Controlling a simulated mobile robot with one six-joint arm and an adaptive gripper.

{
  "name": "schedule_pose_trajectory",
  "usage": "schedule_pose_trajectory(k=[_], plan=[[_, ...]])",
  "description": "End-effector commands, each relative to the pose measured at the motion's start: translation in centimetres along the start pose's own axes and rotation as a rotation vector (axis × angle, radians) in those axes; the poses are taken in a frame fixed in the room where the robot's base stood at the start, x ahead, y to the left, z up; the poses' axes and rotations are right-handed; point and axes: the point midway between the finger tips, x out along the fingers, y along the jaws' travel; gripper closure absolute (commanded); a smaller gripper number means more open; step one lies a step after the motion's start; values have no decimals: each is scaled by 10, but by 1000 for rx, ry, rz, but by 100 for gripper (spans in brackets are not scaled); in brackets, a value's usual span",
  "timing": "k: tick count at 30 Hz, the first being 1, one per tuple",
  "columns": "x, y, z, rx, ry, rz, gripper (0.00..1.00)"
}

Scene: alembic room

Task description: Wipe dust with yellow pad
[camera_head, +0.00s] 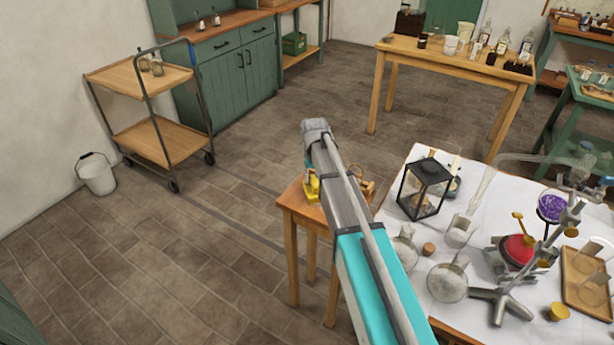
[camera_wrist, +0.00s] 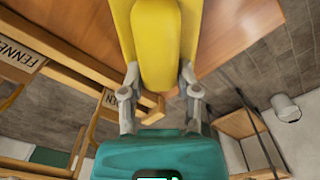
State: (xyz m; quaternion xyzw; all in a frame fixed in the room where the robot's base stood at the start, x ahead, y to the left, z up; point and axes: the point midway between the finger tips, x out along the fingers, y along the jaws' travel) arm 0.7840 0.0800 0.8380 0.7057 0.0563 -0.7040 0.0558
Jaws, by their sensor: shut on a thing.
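The yellow pad (camera_wrist: 165,50) is in the wrist view, held between the two fingers of my gripper (camera_wrist: 160,88), which is shut on it. Beyond the pad is a brown wooden surface (camera_wrist: 228,28); I cannot tell whether the pad touches it. In the head view a bit of yellow, likely the pad (camera_head: 312,187), shows beside my arm over the small wooden table (camera_head: 291,205). My arm hides the gripper and much of that tabletop there. I cannot make out any dust.
Wooden pieces with "FENNEL" labels (camera_wrist: 22,54) show at left in the wrist view. A white-topped table (camera_head: 408,181) holds a black lantern (camera_head: 424,190) and glassware right of my arm. A wooden cart (camera_head: 158,139) and a white bucket (camera_head: 97,176) stand left. The floor between is clear.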

Motion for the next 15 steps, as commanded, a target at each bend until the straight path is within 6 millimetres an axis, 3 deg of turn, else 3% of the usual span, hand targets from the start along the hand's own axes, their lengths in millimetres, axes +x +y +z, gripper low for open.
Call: schedule_pose_trajectory(k=[15], plan=[[1,6,6,2,-4,4,100]])
